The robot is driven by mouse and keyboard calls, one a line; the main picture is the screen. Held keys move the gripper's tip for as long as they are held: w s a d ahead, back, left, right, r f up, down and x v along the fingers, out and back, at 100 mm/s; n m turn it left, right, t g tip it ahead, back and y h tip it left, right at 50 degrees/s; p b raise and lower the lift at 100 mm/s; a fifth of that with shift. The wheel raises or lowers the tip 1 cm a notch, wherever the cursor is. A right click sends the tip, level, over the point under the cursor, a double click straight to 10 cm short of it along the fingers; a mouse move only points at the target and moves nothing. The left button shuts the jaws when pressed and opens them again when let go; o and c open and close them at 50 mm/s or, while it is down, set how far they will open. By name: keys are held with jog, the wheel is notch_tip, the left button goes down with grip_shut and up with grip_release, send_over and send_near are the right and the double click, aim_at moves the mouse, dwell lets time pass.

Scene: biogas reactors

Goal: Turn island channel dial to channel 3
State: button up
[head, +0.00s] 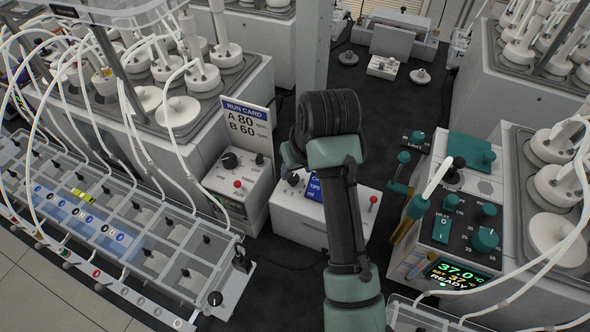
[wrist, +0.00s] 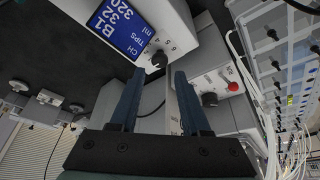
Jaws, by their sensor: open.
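The island box (head: 298,224) is a light grey unit with a blue display, standing on the dark bench in the middle of the head view. Its small black channel dial (wrist: 159,59) shows in the wrist view, with small marks around it; I cannot tell where it points. The dial also shows beside my arm in the head view (head: 293,179). The blue display (wrist: 122,27) reads "B1 32", "CH", "TIPS ml". My gripper (wrist: 160,74) is open and empty, with the dial in line between its two fingertips, apparently just beyond them. In the head view my arm hides the fingers.
A heater panel (head: 455,235) with teal knobs stands at right.

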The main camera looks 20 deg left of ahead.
aim_at(293, 178)
jog(key=x, duration=0.5)
jog(key=shift+f, duration=0.15)
grip_shut()
